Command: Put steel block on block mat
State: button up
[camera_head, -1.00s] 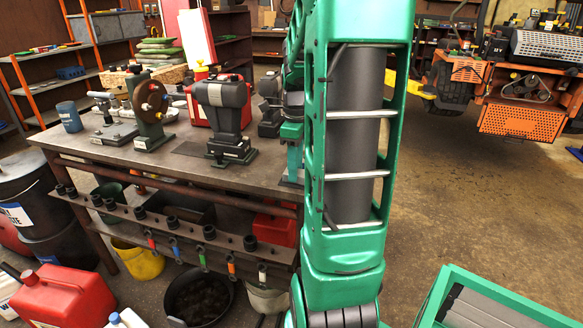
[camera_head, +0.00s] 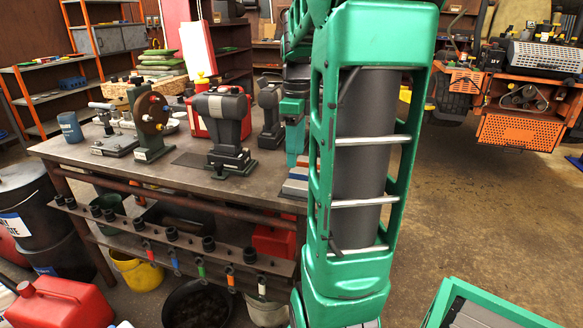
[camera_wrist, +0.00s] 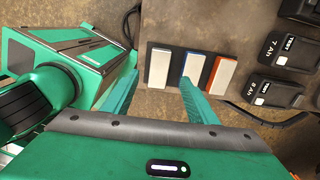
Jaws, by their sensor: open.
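In the wrist view my gripper (camera_wrist: 159,76) is open and empty, its two green fingers pointing at the bench top. Ahead of the fingertips lie three pale-topped blocks side by side: one with a dark border (camera_wrist: 158,68), one with a blue border (camera_wrist: 195,67) and one with an orange-red border (camera_wrist: 222,76). I cannot tell which, if any, is the steel block. In the head view these blocks show as small coloured slabs (camera_head: 297,178), partly hidden behind my arm. A thin dark flat patch (camera_head: 190,160) on the workbench may be the block mat; I cannot be sure.
The workbench (camera_head: 120,165) carries a grey-black machine (camera_head: 222,125), a wheel-like tool (camera_head: 151,115) and a red can (camera_head: 200,120). In the wrist view several black battery packs (camera_wrist: 268,90) lie at right and a green-framed machine (camera_wrist: 60,60) stands close at left.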

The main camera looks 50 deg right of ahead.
jog(key=s+a+f+n, duration=0.4)
jog(key=s+a+n, duration=0.3)
jog(key=n, duration=0.5)
jog(key=s+a+f+n, duration=0.4)
jog(key=s+a+n, duration=0.2)
jog(key=a+n, duration=0.3)
jog(key=shift+s+a+f+n, duration=0.4)
jog(key=shift+n, duration=1.6)
